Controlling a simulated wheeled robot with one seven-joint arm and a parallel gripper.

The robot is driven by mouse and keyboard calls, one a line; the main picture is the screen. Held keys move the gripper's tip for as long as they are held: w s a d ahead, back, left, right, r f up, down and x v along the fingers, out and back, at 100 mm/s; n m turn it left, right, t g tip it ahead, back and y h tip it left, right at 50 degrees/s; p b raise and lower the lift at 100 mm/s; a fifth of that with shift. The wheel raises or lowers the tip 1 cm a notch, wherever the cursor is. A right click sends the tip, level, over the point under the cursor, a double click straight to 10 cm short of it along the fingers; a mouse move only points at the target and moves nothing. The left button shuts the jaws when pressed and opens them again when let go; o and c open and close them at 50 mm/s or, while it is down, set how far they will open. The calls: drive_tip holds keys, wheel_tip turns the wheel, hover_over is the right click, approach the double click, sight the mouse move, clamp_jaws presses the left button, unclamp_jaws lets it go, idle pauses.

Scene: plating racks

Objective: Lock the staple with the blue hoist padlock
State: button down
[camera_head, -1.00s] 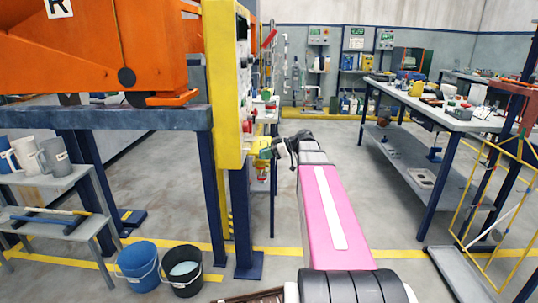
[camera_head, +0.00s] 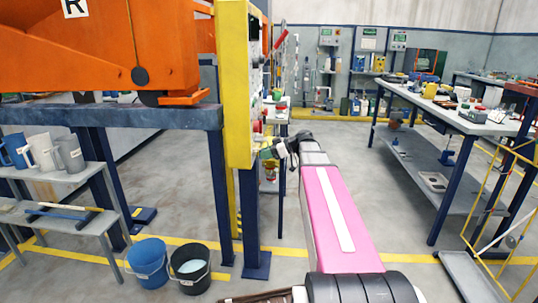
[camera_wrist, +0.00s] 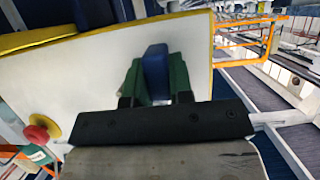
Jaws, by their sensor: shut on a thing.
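The blue padlock (camera_wrist: 156,70) is between the two green fingers of my gripper (camera_wrist: 157,80) in the wrist view. My gripper is shut on it, and the fingers hide its sides. A white panel face (camera_wrist: 95,75) with yellow edges lies behind the padlock. I cannot make out the staple or the padlock's shackle, nor whether the padlock touches the panel. In the head view, my gripper (camera_head: 271,151) is small at the right side of the yellow-edged panel (camera_head: 236,85).
A red button (camera_wrist: 37,133) sticks out near the panel's edge in the wrist view. An orange machine (camera_head: 90,50) stands left of the panel. Blue (camera_head: 148,262) and black (camera_head: 190,268) buckets stand on the floor below. A workbench (camera_head: 440,108) is at right; the floor between is open.

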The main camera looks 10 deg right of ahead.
drive_tip(key=shift+w+a, duration=0.2)
drive_tip(key=shift+a, duration=0.5)
drive_tip(key=shift+f, duration=1.3)
drive_tip(key=shift+w+d, duration=0.35)
drive_tip(key=shift+w, duration=0.6)
drive_tip(key=shift+w+d, duration=0.3)
drive_tip(key=shift+w, duration=0.6)
drive_tip(key=c, duration=1.5)
unclamp_jaws()
drive_tip(key=shift+c, duration=0.2)
clamp_jaws()
